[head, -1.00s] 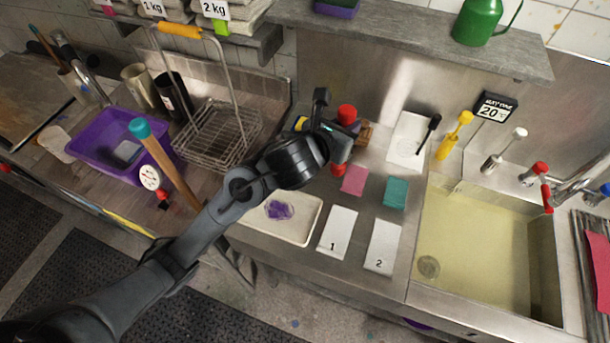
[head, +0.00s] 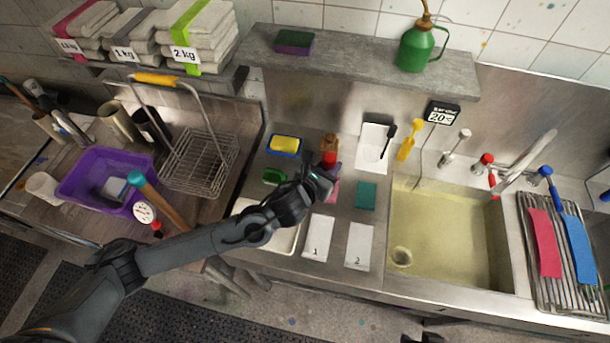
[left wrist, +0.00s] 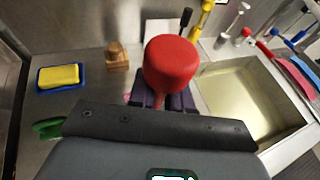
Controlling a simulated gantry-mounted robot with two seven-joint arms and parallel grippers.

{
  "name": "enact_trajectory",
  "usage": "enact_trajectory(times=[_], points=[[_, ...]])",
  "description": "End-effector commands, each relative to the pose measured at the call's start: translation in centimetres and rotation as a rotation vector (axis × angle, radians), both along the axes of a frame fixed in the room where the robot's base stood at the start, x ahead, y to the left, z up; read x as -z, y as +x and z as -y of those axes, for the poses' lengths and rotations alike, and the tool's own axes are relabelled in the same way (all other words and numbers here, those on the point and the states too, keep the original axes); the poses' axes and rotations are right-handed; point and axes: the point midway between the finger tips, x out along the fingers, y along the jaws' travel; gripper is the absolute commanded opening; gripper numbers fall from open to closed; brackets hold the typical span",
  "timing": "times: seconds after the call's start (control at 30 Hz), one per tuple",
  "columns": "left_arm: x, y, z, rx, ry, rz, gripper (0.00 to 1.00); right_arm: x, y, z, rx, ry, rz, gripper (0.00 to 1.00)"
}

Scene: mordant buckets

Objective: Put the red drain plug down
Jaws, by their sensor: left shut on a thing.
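The red drain plug (head: 329,159) shows just beyond my left gripper (head: 318,182) in the head view. In the left wrist view its rounded red top (left wrist: 171,62) stands up above the fingers, with a thin stem below. My left gripper is shut on it, over the steel counter near the pink cloth (head: 334,190). The gripper hides the plug's lower part, so I cannot tell whether it touches the counter.
A wooden block (head: 329,142) and a yellow sponge in a blue dish (head: 284,144) lie behind the gripper. A teal cloth (head: 366,195) and numbered cards (head: 318,238) lie nearby. The sink (head: 450,215) holds yellowish liquid. A white tray (head: 285,240) sits partly under my arm.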

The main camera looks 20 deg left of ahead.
Motion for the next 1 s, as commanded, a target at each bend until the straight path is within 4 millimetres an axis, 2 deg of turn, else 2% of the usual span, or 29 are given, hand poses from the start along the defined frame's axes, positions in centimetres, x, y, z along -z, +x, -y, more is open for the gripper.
enact_trajectory(times=[0.03, 0.2, 0.4, 0.67, 1.0], points=[[0.5, 0.3, -1.3, -0.005, 0.004, -0.003, 0.00, -0.5, 0.0, 0.0, 0.001, 0.001, 0.000, 0.43], [2.6, 0.9, -4.7, -0.004, 0.004, -0.003, 0.00, -1.4, 0.0, -0.1, 0.002, 0.004, -0.001, 0.43], [4.4, 1.6, -7.5, -0.003, 0.002, -0.002, 0.00, -1.9, 0.0, -0.1, 0.002, 0.004, -0.001, 0.43], [5.5, 1.8, -8.7, -0.001, -0.002, -0.001, 0.00, -2.1, 0.0, -0.1, 0.001, 0.002, 0.000, 0.43], [9.0, 1.8, -8.6, 0.000, -0.001, -0.001, 0.00, -2.7, 0.0, 0.1, -0.004, -0.006, 0.001, 0.43]])
